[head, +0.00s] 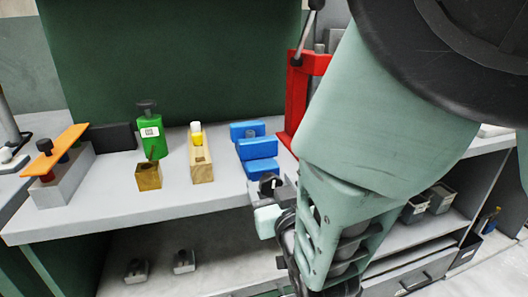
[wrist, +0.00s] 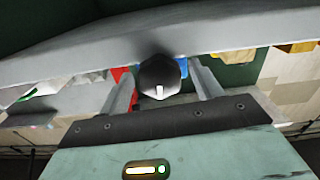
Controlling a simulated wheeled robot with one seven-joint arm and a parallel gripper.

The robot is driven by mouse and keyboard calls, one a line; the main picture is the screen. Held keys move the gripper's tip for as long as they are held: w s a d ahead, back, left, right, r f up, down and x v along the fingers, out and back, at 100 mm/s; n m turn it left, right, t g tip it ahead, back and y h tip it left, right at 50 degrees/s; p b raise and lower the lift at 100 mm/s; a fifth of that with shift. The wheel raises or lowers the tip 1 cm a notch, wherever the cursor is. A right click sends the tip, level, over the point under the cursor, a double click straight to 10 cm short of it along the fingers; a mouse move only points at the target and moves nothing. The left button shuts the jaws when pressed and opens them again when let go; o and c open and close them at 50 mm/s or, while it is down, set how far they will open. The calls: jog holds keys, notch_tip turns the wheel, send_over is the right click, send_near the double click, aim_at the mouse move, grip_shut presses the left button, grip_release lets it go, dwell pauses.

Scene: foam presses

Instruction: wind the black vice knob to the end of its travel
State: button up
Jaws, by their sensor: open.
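The blue vice (head: 258,148) sits on the grey bench, towards its front edge. Its black knob (head: 268,183) sticks out at the front and is partly hidden by my gripper in the head view. In the wrist view the black knob (wrist: 158,78), with a white mark on its face, lies between my two fingers. My gripper (wrist: 161,71) is open, with a visible gap between the knob and each finger. Blue parts of the vice show behind the knob. My arm covers the right part of the head view.
A red press (head: 298,95) stands just behind and right of the vice. A wooden block with a yellow piece (head: 197,138), a green bottle-like press (head: 149,135) and an orange-handled press (head: 55,150) stand to the left. The bench edge (wrist: 70,70) passes close to the fingers.

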jog(key=shift+c, duration=0.4)
jog(key=c, duration=0.9)
jog(key=shift+n+p, duration=0.3)
jog(key=shift+n, duration=0.5)
jog(key=o, duration=1)
jog(key=shift+s+a+f, duration=0.1)
jog(key=shift+f, duration=0.05)
